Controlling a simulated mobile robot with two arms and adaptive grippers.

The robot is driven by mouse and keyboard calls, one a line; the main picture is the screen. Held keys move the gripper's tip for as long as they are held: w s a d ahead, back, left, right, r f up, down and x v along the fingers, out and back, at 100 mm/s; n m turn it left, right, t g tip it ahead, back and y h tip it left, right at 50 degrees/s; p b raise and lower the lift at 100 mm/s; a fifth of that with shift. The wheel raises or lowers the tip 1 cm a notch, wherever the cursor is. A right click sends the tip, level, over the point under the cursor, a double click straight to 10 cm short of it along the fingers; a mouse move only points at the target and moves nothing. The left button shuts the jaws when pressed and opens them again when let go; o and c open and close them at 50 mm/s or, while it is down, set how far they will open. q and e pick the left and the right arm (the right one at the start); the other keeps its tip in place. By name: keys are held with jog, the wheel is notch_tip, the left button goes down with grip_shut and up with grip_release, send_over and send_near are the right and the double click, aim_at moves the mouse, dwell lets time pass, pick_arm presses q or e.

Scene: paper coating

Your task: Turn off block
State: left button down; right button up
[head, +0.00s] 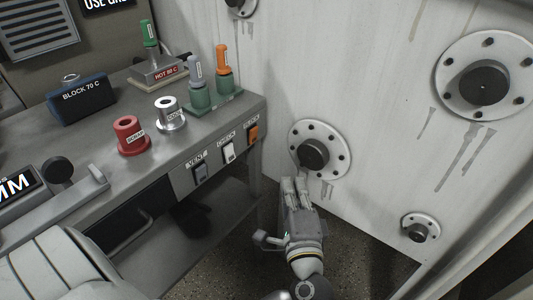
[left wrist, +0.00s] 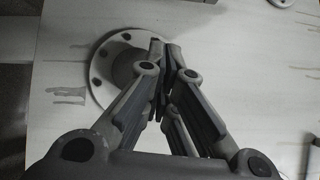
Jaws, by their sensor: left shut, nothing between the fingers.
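In the head view, the orange rocker switch (head: 252,132) is at the right end of the bench's front panel. The label above it is small and appears to read BLOCK. A dark blue block (head: 82,106) marked "BLOCK 70 C" sits on the bench top at the left. My left gripper (head: 295,183) is shut and empty, to the right of and below the orange switch, apart from it, in front of the white wall. In the left wrist view its fingers (left wrist: 167,48) are together before a round flange on the wall. My right gripper is not in view.
A grey switch (head: 201,173) labelled VENT and a white switch (head: 228,152) labelled CHECK are left of the orange one. A red holder (head: 131,143), a silver holder (head: 170,122) and handled tools stand on the bench (head: 110,178). Flanges (head: 336,137) stick out from the wall.

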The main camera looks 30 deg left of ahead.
aim_at(254, 135)
pick_arm(q)
jog(key=shift+s+a+r+n+y, duration=0.25)
jog(key=shift+s+r+y, duration=0.1)
jog(key=shift+r, duration=0.2)
jog(key=shift+s+a+r+n+y, duration=0.15)
jog(key=shift+s+a+r+y, duration=0.15)
jog(key=shift+r, duration=0.25)
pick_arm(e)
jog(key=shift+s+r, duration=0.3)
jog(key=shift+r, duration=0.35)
pick_arm(q)
jog(key=s+a+b+x, duration=0.1)
jog(key=a+x, duration=0.1)
jog(key=x, duration=1)
jog(key=shift+s+a, duration=0.15)
jog(key=shift+a, duration=0.1)
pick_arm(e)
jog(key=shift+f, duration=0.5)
pick_arm(q)
jog(key=shift+r, duration=0.15)
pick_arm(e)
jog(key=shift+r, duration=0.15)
